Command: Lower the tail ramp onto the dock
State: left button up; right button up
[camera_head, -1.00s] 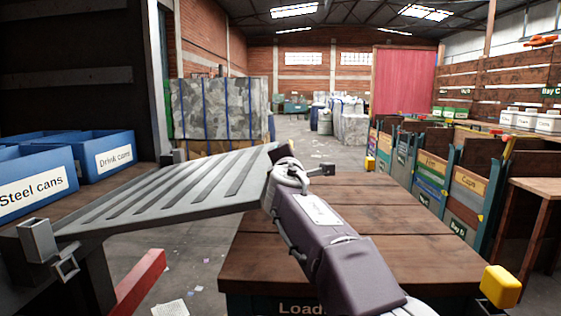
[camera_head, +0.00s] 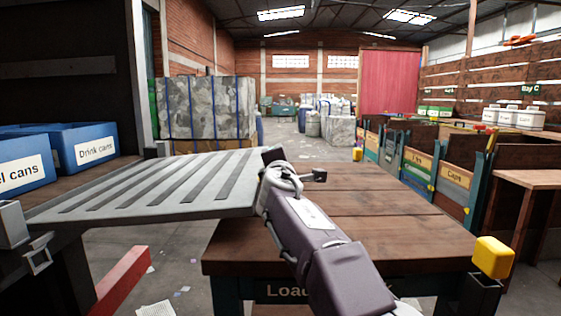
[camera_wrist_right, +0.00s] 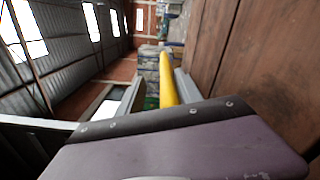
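The grey ribbed tail ramp (camera_head: 150,192) reaches from the truck bed on the left across to the wooden loading dock (camera_head: 350,240). It lies almost level, its right end over the dock's left edge; I cannot tell whether it touches the boards. My right gripper (camera_head: 273,157) is at the ramp's right end. In the right wrist view a yellow bar (camera_wrist_right: 168,80) runs between my fingers (camera_wrist_right: 157,85), close to one finger, with a visible gap to the other, so the gripper looks open around it. My left gripper is not in view.
Blue bins (camera_head: 85,150) stand on the truck bed (camera_head: 110,170) at left. A red beam (camera_head: 122,280) is below the ramp. A yellow-capped post (camera_head: 493,258) stands at the dock's right corner. Labelled bays (camera_head: 420,170) line the right. The dock top is otherwise clear.

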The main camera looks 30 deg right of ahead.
jog(key=shift+s, duration=0.1)
jog(key=v, duration=0.8)
jog(key=shift+s+a, duration=0.3)
jog(key=shift+b, duration=0.3)
jog(key=b+v, duration=1)
jog(key=b, duration=0.2)
jog(key=shift+s+a, duration=0.15)
jog(key=shift+s, duration=0.05)
